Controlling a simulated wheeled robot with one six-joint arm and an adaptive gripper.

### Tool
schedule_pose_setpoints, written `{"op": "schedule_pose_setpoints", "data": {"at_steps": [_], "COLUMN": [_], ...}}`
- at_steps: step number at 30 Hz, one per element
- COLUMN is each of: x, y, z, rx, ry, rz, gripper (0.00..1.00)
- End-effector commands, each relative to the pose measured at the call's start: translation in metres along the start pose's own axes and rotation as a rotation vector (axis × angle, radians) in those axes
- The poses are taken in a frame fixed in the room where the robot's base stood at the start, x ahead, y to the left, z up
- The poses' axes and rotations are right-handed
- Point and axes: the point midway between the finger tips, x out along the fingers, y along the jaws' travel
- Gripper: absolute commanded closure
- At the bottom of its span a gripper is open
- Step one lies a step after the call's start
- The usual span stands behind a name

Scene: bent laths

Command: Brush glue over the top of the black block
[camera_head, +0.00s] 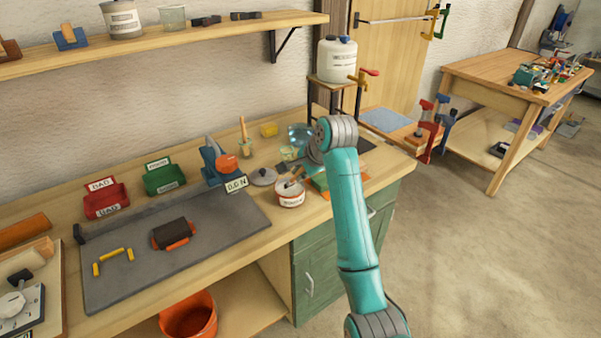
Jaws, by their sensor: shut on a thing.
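The black block (170,232) lies on the grey mat (217,225), on an orange piece that shows along its front edge. Its top looks dark and bare. A white pot (291,197) with a red band and label stands open right of the mat. My gripper (284,169) is low over the pot, right of and behind the block. It is shut on a thin thing at the pot's mouth, which looks like the brush (295,176). The fingertips and the brush's bristles are too small or hidden to make out.
A grey lid (263,177) lies left of the pot. A blue clamp-like tool (214,160), a red bin (105,200) and a green bin (164,178) stand behind the mat. Yellow pieces (112,261) lie left of the block. The mat's right part is clear.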

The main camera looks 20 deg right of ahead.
Motion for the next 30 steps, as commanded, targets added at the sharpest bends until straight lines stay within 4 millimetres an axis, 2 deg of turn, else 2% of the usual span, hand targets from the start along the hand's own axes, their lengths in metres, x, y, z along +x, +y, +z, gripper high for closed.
{"op": "schedule_pose_setpoints", "data": {"at_steps": [30], "x": [0.0084], "y": [0.0057], "z": [0.0000], "rx": [0.000], "ry": [0.000], "rz": [0.000], "gripper": [1.00]}}
